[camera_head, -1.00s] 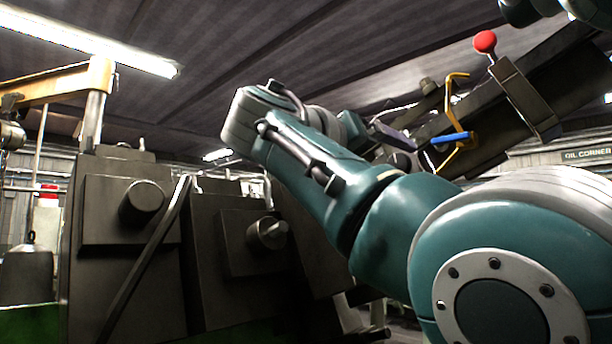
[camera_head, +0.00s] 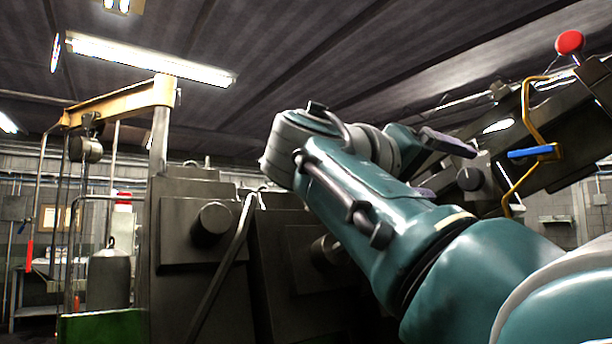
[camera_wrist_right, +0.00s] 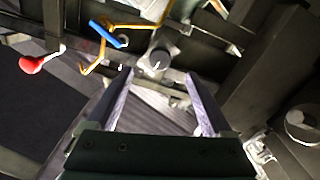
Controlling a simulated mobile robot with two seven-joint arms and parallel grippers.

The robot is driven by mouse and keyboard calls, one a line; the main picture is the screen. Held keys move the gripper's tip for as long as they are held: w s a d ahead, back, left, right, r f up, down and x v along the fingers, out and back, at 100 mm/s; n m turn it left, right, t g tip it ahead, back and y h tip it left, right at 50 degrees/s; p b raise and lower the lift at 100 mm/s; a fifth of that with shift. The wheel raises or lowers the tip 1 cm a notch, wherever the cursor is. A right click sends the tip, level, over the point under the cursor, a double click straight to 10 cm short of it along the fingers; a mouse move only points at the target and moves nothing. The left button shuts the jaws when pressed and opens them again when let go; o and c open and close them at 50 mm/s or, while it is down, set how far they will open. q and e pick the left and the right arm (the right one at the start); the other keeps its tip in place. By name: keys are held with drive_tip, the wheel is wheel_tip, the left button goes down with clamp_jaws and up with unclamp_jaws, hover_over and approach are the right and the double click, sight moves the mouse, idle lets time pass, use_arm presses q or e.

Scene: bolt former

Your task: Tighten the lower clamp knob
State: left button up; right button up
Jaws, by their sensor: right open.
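A round grey knob (camera_head: 470,178) on a square plate shows just beyond my right gripper (camera_head: 437,167) in the head view. In the right wrist view the same knob (camera_wrist_right: 155,63) appears ahead of and between the fingertips of my right gripper (camera_wrist_right: 160,73). The two purple-grey fingers are apart with nothing between them. The gap to the knob is hard to judge, but I see no contact. No label shows whether this is the lower clamp knob. My left gripper is in neither view.
A yellow bent rod with a blue grip (camera_head: 533,153) and a red ball lever (camera_head: 570,42) are close to the right gripper. Dark machine blocks with a round boss (camera_head: 212,222) stand left of my arm. A yellow hoist (camera_head: 120,103) is at the left.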

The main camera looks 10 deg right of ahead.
sight(468, 179)
drive_tip(key=p+x, duration=0.1)
drive_tip(key=x, duration=0.5)
drive_tip(key=shift+d+r+p, duration=0.15)
drive_tip(key=shift+d+p, duration=0.15)
drive_tip(key=shift+d, duration=0.05)
drive_tip(key=b, duration=0.1)
drive_tip(key=f+m+b, duration=0.1)
drive_tip(key=shift+w+d+f+m+b, duration=0.2)
drive_tip(key=shift+f+m+b, duration=0.1)
drive_tip(key=shift+b, duration=0.1)
drive_tip(key=m+b, duration=0.4)
drive_tip(key=shift+a+r, duration=0.1)
drive_tip(key=shift+r, duration=0.1)
drive_tip(key=shift+r+m+b, duration=0.35)
drive_tip(key=shift+m+b, duration=0.05)
drive_tip(key=shift+m, duration=0.6)
drive_tip(key=shift+c, duration=0.2)
clamp_jaws()
